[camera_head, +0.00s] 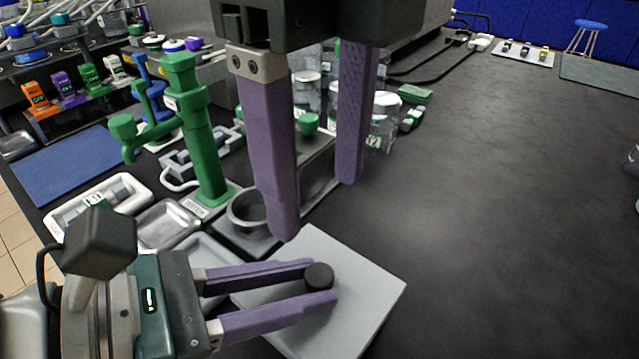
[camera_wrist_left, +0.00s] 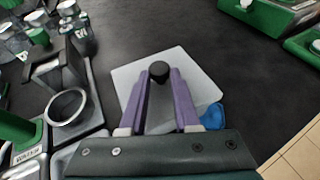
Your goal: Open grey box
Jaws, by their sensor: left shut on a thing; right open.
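The grey box shows as a flat, light grey square lid (camera_head: 365,290) with a round dark knob (camera_head: 319,277). The lid also shows in the left wrist view (camera_wrist_left: 130,80). My left gripper (camera_head: 322,283) is shut on the knob, one purple finger on each side, in both views (camera_wrist_left: 159,74). The box's walls and inside are hidden, so I cannot tell whether the lid rests on the box or is raised. My right gripper (camera_head: 318,208) is open and empty, fingers pointing down above and behind the lid.
A green stand (camera_head: 196,130) and a grey ring-shaped holder (camera_head: 247,208) stand behind and left of the lid. Clear jars with white lids (camera_head: 386,104) are farther back. A blue item (camera_wrist_left: 212,116) shows beside the lid's edge. The black table (camera_head: 500,200) at right is clear.

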